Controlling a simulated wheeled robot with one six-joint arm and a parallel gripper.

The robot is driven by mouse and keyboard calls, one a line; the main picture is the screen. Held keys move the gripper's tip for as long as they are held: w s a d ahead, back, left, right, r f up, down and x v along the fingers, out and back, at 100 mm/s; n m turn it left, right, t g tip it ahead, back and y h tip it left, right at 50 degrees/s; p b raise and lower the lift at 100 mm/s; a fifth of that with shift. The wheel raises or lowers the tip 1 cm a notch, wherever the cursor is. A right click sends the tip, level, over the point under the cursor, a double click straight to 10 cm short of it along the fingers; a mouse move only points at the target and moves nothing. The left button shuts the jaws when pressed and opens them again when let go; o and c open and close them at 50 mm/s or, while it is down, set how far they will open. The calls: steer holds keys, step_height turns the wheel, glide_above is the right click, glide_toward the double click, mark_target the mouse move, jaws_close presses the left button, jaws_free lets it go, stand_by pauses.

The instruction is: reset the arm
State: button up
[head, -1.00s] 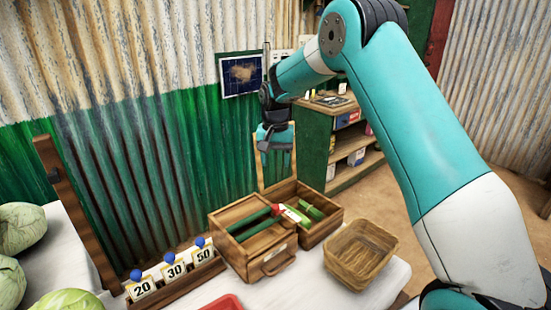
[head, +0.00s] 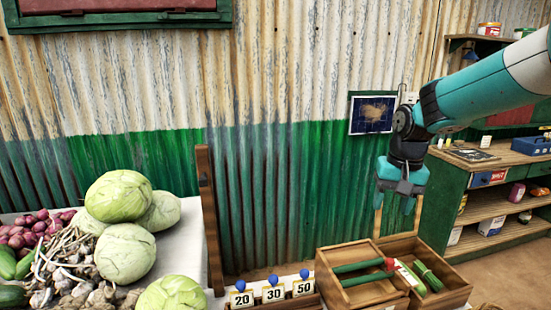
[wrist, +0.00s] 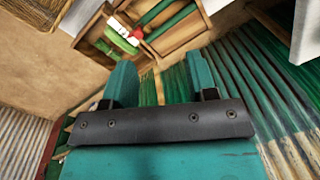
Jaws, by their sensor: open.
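My gripper (head: 396,204) hangs at the right of the head view, fingers pointing down, above and behind the wooden boxes. It is open with nothing between its fingers. In the wrist view the two teal fingers (wrist: 160,84) stand well apart. My teal and white arm reaches in from the right edge of the head view.
A wooden box (head: 338,258) and an open wooden crate (head: 456,290) hold green vegetables. Price cards (head: 273,294) stand beside them. Cabbages (head: 125,252), garlic (head: 68,262) and onions (head: 30,232) lie at left. A shelf (head: 468,198) stands at right.

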steer(key=s+a+r+n+y, duration=0.1)
steer(key=s+a+n, duration=0.2)
steer(key=s, duration=0.7)
steer(key=s+a+r+n+y, duration=0.1)
steer(key=s+a+n, duration=0.3)
steer(key=s, duration=0.6)
steer(key=s+a+r+n+y, duration=0.1)
steer(key=s+a+n, duration=0.2)
steer(key=s, duration=0.7)
steer(key=shift+a+r, duration=0.4)
steer(key=shift+a, duration=0.85)
steer(key=shift+w, duration=0.1)
